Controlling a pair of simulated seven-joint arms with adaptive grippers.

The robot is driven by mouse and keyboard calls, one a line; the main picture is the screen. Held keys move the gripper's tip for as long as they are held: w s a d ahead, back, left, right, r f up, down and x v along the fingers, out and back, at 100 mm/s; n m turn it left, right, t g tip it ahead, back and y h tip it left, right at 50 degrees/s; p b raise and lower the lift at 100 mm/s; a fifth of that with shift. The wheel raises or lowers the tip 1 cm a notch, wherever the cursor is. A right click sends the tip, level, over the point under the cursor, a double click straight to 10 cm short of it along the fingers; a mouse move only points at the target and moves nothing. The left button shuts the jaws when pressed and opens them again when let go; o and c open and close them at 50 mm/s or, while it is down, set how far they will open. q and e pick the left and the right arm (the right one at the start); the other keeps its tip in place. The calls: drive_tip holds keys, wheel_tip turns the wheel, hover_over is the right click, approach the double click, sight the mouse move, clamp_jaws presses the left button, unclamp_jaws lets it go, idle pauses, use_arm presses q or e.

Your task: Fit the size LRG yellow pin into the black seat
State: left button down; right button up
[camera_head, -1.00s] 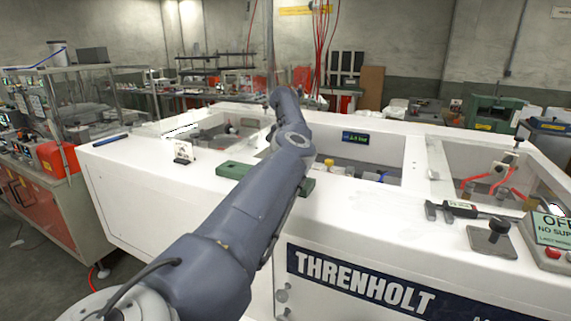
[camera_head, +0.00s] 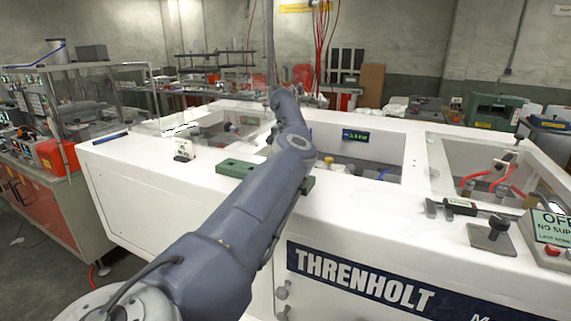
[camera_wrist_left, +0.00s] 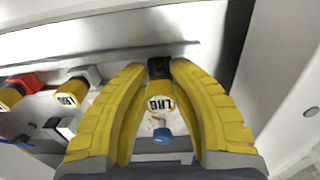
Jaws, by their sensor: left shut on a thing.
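In the left wrist view, my left gripper (camera_wrist_left: 161,82) has its yellow padded fingers closed around a yellow pin (camera_wrist_left: 159,103) with a white LRG label. The black seat (camera_wrist_left: 159,68) shows at the pin's far end, between the fingertips, in line with the pin. I cannot tell how deep the pin sits in it. In the head view my left arm reaches into the machine's opening and hides the gripper and pin. My right gripper is not in view.
In the wrist view, a labelled yellow pin (camera_wrist_left: 72,92) sits at a grey block, and another yellow pin (camera_wrist_left: 10,97) at a red piece (camera_wrist_left: 27,81). A blue-ended item (camera_wrist_left: 162,135) shows below the held pin. White compartment walls (camera_head: 375,155) enclose the space.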

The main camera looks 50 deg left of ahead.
use_arm(q)
drive_tip(key=shift+f, duration=0.8)
drive_tip(key=c, duration=1.1)
unclamp_jaws()
wheel_tip(320, 180, up, 12)
drive_tip(key=shift+f, duration=0.1)
